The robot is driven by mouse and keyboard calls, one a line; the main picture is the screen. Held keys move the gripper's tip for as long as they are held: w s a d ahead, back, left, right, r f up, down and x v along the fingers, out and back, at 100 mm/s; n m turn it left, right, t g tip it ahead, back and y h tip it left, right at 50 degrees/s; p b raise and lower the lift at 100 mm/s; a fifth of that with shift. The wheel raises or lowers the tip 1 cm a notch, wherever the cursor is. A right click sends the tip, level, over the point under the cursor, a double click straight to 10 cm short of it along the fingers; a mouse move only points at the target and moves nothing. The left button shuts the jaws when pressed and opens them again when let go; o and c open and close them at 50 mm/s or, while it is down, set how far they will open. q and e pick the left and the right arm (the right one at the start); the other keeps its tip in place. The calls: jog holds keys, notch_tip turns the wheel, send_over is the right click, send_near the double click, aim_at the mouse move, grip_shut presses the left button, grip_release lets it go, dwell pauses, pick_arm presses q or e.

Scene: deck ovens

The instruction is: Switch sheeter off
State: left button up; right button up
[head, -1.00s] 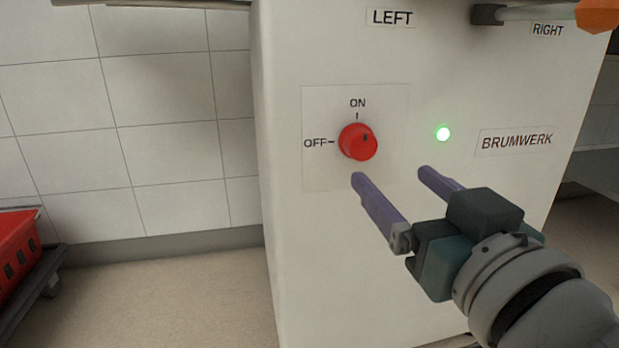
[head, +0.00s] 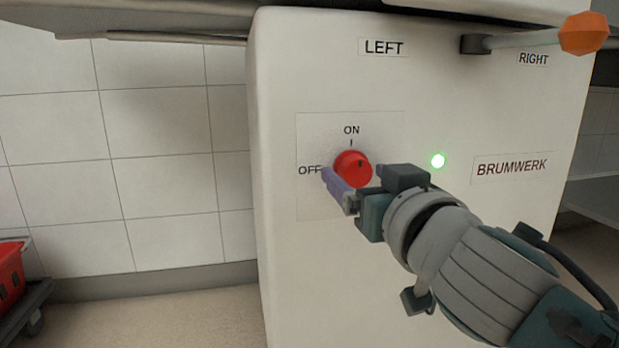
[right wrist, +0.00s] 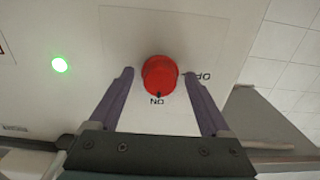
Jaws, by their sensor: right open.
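The red rotary knob (head: 353,169) sits on the sheeter's white panel (head: 420,240), between the ON label (head: 351,130) above and the OFF label (head: 309,170) at left. Its dark mark points up toward ON. A green lamp (head: 438,161) glows to its right. My right gripper (head: 352,172) is open with one purple finger on each side of the knob. In the right wrist view the knob (right wrist: 160,75) stands between the two fingertips, with a gap on each side; I see no clear contact. My left gripper is not in view.
A lever with an orange end (head: 584,33) sticks out at the upper right, below the machine's top. A red crate (head: 10,272) on a dark dolly (head: 28,305) stands at the lower left.

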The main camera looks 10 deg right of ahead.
jog(key=shift+c, duration=0.2)
grip_shut()
dwell(0.4)
jog(key=shift+n, duration=0.3)
jog(key=n, duration=0.2)
jog(key=shift+n+p, duration=0.3)
jog(key=shift+p, duration=0.1)
jog(key=n+p, duration=0.1)
jog(key=n, duration=0.4)
jog(key=shift+n, duration=0.3)
jog(key=n, duration=0.4)
jog(key=shift+d+r+p, duration=0.1)
jog(key=shift+p, duration=0.2)
jog(key=n, duration=0.5)
jog(key=shift+p, duration=0.3)
